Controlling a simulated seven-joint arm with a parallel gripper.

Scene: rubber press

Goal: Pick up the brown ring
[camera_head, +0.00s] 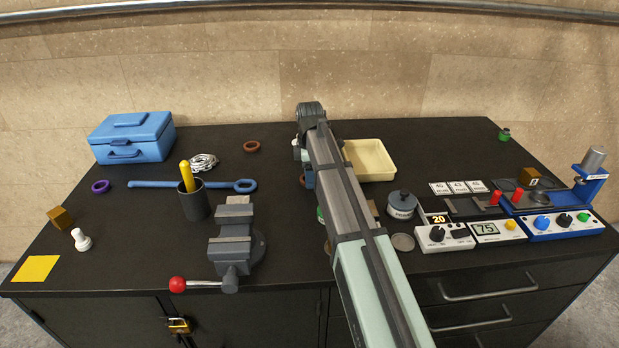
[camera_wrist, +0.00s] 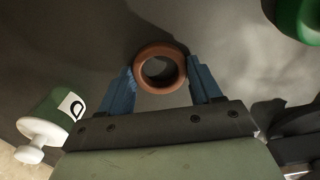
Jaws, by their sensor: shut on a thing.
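A brown ring (camera_wrist: 160,48) lies between the blue fingers of my gripper (camera_wrist: 160,78) in the wrist view. The fingers touch its left and right sides, and its dark hole faces the camera. In the head view, my gripper (camera_head: 307,180) is low over the middle of the table, mostly hidden behind my arm, and only a sliver of the held ring (camera_head: 301,181) shows beside it. I cannot tell whether the ring is clear of the surface. Another brown ring (camera_head: 252,146) lies flat on the table to the left, at the back.
A vise (camera_head: 235,240), a dark cup (camera_head: 194,204) and a blue wrench-like bar (camera_head: 160,184) stand left of my arm. A cream tray (camera_head: 380,175) is behind it to the right. A lidded grey pot (camera_head: 401,207) and control boxes (camera_head: 492,233) are at right. A green object (camera_wrist: 302,18) shows in the wrist view.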

